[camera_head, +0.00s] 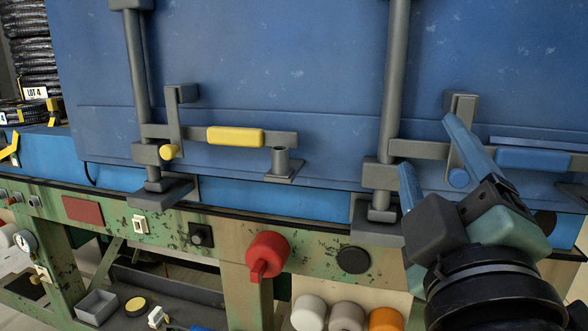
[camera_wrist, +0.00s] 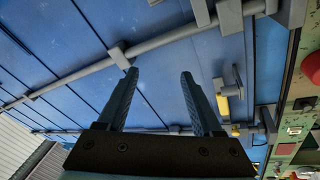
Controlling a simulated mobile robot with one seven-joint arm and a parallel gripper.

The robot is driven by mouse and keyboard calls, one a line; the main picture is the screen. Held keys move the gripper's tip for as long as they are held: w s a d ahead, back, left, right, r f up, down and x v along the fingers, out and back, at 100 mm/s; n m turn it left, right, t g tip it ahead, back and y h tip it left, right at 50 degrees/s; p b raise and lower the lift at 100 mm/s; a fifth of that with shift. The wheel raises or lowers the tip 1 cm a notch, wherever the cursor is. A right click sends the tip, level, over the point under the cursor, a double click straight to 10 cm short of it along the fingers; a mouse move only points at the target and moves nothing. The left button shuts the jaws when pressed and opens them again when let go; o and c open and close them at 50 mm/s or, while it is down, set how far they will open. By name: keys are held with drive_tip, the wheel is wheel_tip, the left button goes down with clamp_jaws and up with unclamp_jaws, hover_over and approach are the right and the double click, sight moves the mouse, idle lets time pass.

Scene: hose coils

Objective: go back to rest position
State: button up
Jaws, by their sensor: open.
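My gripper (camera_head: 424,142) is at the right of the head view, in front of the blue door panel (camera_head: 300,60). Its two blue fingers are spread apart with nothing between them. In the wrist view my gripper (camera_wrist: 159,74) also shows open and empty, pointing at the blue panel and a grey bar. A blue-handled lever (camera_head: 535,159) lies level just right of the fingers. One finger overlaps its grey bracket in the picture; I cannot tell whether they touch. A yellow-handled lever (camera_head: 235,136) lies level to the left, well apart from my gripper.
Upright grey rods (camera_head: 395,70) stand out from the panel. Below is a green, worn bench frame with a red knob (camera_head: 267,254) and a gauge (camera_head: 26,242). Coiled hoses (camera_head: 35,60) are stacked at the far left. A grey box (camera_head: 97,306) sits on the lower shelf.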

drive_tip(key=s+a+r+m+t+y, duration=0.1)
drive_tip(key=s+a+r+m+t, duration=0.2)
drive_tip(key=a+r+m, duration=0.2)
drive_tip(key=s+a+r+m+t+y, duration=0.2)
drive_tip(key=s+a+r+m+t, duration=0.1)
drive_tip(key=a+r+m, duration=0.2)
drive_tip(key=a+r, duration=0.2)
drive_tip(key=a, duration=0.1)
drive_tip(key=shift+s+a+t+y, duration=0.25)
drive_tip(key=shift+a+t+y, duration=0.05)
idle(1.0)
